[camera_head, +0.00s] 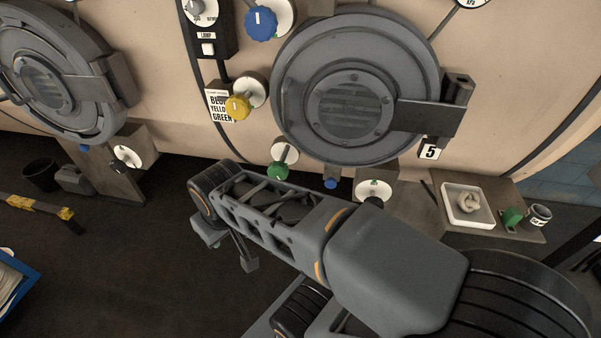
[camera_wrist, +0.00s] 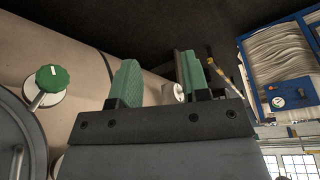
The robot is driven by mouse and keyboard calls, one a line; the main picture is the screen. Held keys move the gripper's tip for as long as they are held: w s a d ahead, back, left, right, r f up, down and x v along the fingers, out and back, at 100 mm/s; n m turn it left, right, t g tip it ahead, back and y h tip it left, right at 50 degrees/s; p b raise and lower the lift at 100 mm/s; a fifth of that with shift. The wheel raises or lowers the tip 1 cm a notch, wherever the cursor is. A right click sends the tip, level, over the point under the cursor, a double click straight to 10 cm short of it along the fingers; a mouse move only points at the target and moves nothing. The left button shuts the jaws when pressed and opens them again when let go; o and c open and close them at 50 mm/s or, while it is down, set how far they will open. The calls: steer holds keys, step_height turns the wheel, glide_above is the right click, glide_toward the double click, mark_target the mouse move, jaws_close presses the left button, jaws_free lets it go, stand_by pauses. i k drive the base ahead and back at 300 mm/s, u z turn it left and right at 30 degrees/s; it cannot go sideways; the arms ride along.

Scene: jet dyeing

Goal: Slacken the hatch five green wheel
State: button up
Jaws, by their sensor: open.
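The green wheel (camera_head: 278,171) sits below the left lower edge of the round hatch five (camera_head: 351,93), which has a plate marked 5 (camera_head: 429,149) at its lower right. It stands off a round white dial. The wrist view shows a green wheel (camera_wrist: 52,77) with a white pointer mark at the left, outside the fingers. My gripper (camera_wrist: 158,78) is open and empty, with green pads apart. In the head view the gripper is partly hidden by my wrist, below and left of the green wheel and apart from it.
A yellow wheel (camera_head: 238,107) and a blue wheel (camera_head: 261,23) sit up and left of the green one. A small blue knob (camera_head: 330,183) is just right of it. A white tray (camera_head: 467,205) lies on the right shelf.

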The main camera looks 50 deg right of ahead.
mark_target(278, 170)
steer(key=z, duration=0.2)
steer(key=k, duration=0.15)
steer(key=z, duration=2.05)
steer(key=k, duration=0.75)
steer(key=u, duration=2.2)
